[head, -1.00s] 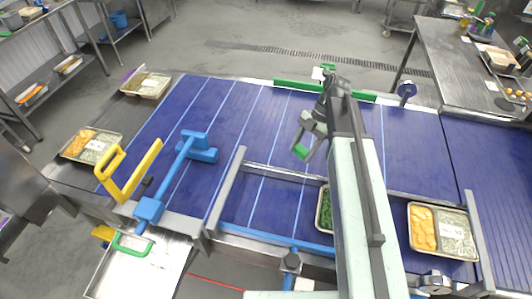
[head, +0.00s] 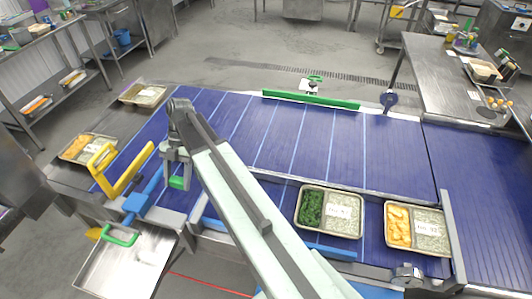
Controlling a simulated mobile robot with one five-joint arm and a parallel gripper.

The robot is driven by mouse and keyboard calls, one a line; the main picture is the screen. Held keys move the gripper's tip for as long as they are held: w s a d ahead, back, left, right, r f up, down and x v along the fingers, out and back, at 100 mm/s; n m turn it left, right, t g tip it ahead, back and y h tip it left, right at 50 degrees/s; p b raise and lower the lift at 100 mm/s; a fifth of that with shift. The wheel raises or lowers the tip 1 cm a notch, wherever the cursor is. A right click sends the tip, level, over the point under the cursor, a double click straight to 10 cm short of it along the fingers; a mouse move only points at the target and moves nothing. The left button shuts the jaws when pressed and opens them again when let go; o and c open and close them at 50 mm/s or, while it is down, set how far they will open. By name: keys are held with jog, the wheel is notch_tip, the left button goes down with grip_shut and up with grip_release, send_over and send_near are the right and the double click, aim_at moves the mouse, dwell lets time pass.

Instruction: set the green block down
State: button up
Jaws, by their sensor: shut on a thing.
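My gripper (head: 176,175) is shut on the small green block (head: 177,183) and points down. It is at the left part of the blue conveyor belt (head: 270,130), beside the blue bar fixture (head: 143,201). Only the lower part of the block shows below the fingers. I cannot tell whether the block touches the belt or hangs just above it.
A yellow handle fixture (head: 122,170) stands just left of my gripper. Trays with greens and rice (head: 330,211) and with orange food and rice (head: 418,228) lie at the right front. A long green bar (head: 311,99) edges the far side. The belt's middle is clear.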

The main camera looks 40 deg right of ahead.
aim_at(184, 207)
jog(key=shift+w+a+f, duration=0.15)
jog(key=shift+w, duration=0.05)
jog(key=shift+s, duration=0.1)
notch_tip(184, 207, down, 10)
jog(key=b, duration=1)
jog(key=shift+f, duration=0.2)
jog(key=shift+r, duration=0.25)
jog(key=shift+f, duration=0.25)
jog(key=o, duration=1.5)
jog(key=shift+r, duration=0.1)
